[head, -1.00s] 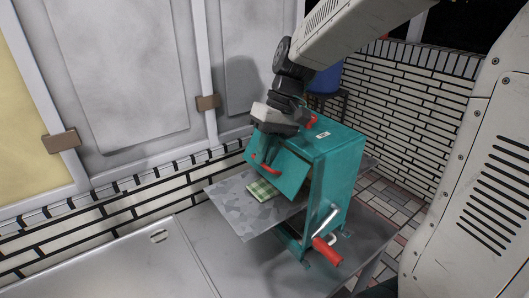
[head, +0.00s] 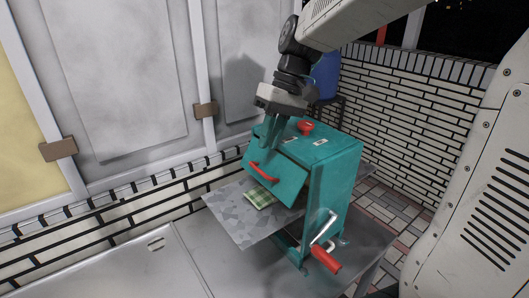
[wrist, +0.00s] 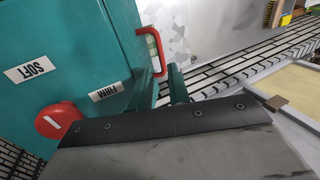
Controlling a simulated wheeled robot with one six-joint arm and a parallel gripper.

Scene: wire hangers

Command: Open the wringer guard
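The wringer is a teal box (head: 335,170) on a metal table. Its teal guard (head: 285,184) is a flap on the front, slanting outward with its lower edge away from the box. A red handle (head: 262,172) sits on the guard, and the handle also shows in the wrist view (wrist: 152,45). My gripper (head: 270,138) points down just above the guard's upper part. Its teal fingers appear apart in the wrist view (wrist: 162,88), with nothing seen between them. The handle lies beyond the fingertips; contact with the guard cannot be told.
A red knob (head: 305,127) is on the wringer's top, near labels SOFT (wrist: 30,68) and FIRM (wrist: 105,91). A crank with a red grip (head: 325,259) sticks out at the side. The left table is clear.

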